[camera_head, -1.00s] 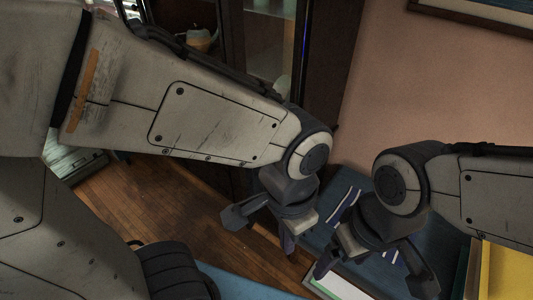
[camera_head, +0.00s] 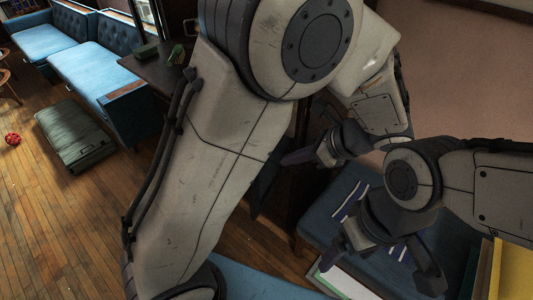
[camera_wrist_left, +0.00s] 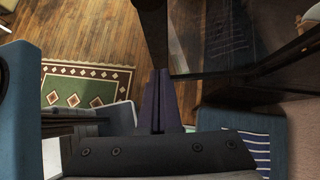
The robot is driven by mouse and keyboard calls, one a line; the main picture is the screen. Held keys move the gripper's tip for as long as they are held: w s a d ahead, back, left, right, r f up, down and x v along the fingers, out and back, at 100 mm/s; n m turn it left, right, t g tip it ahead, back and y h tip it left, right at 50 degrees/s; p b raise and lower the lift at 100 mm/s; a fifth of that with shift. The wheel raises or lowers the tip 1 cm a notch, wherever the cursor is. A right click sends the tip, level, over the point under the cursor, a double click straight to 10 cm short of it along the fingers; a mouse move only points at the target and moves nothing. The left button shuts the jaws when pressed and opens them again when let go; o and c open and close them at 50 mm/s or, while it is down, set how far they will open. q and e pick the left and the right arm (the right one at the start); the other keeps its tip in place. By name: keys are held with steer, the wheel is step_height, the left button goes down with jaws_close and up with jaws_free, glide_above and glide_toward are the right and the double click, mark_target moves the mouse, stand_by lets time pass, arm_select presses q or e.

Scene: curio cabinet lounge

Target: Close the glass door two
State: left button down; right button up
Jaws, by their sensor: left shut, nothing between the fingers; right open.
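In the left wrist view a glass door (camera_wrist_left: 208,32) with a dark frame stands at upper middle; the floor shows in or through its pane. I cannot tell which numbered door it is. My left gripper (camera_wrist_left: 160,88) is shut and empty, its fingertips close to the door's near left frame edge; I cannot tell whether they touch. In the head view my left gripper (camera_head: 290,158) points left beside dark cabinet woodwork, and my left arm hides most of the cabinet and door. My right gripper (camera_head: 375,278) is open and empty above the blue seat.
A blue seat (camera_head: 328,222) with striped cloth lies below my grippers. A yellow panel (camera_head: 512,270) stands at lower right. A green patterned rug (camera_wrist_left: 88,85) shows in the wrist view.

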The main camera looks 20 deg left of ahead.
arm_select(q)
steer(key=a+f+p, duration=0.1)
steer(key=a+f, duration=0.2)
steer(key=a, duration=0.4)
steer(key=shift+w+p, duration=0.35)
steer(key=shift+w, duration=0.1)
